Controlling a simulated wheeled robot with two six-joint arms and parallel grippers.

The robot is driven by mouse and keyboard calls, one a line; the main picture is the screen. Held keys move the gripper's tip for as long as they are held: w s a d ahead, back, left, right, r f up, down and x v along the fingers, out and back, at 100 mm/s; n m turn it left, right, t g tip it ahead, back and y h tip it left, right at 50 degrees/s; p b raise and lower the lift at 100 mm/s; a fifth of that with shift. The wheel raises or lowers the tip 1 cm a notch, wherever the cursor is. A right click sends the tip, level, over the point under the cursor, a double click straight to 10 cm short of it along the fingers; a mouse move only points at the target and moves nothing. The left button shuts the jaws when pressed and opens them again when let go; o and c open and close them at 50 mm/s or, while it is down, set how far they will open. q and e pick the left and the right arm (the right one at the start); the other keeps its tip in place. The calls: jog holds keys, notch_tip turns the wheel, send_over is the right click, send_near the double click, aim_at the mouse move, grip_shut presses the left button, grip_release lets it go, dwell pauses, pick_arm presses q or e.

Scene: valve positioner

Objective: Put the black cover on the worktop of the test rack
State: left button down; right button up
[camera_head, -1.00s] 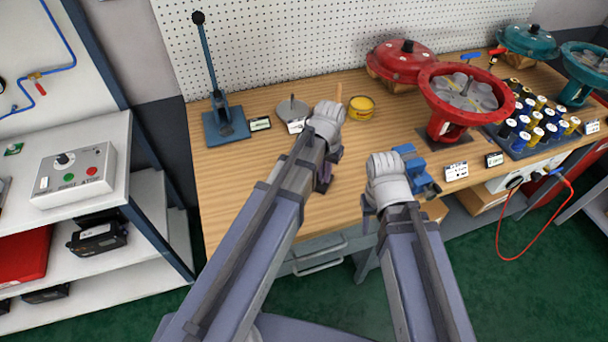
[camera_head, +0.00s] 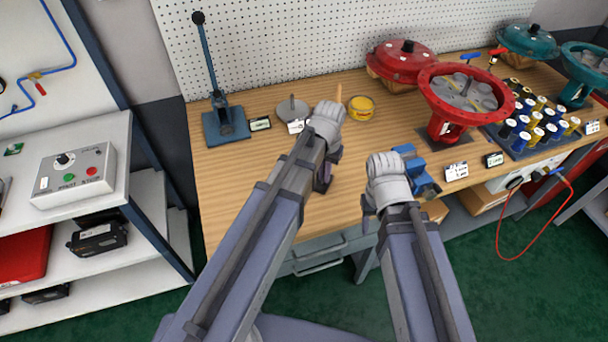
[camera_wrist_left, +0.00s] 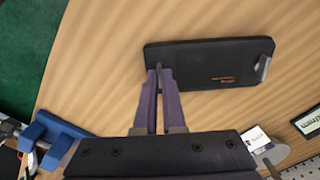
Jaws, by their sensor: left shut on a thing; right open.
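The black cover (camera_wrist_left: 205,60) is a flat dark slab with an orange mark and a small upright tab near its right end, seen in the left wrist view. My left gripper (camera_wrist_left: 159,72) is shut on a small tab at the cover's left end. In the head view my left gripper (camera_head: 322,178) is over the wooden bench, and my arm hides the cover. I cannot tell whether the cover touches the bench. My right gripper (camera_head: 368,205) is open at the bench's front edge. The test rack's white worktop (camera_head: 112,140) is at the left.
A control box (camera_head: 75,175) with buttons stands on the rack worktop. A blue lever press (camera_head: 225,122), a yellow tin (camera_head: 361,107), a blue vise (camera_head: 415,170) and a red actuator housing (camera_head: 450,125) stand on the bench (camera_head: 240,185). A gap separates rack and bench.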

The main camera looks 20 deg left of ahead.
dwell(0.3)
pick_arm(q)
notch_tip(320, 180, up, 10)
jog(key=p, duration=1)
jog(key=shift+a, duration=0.1)
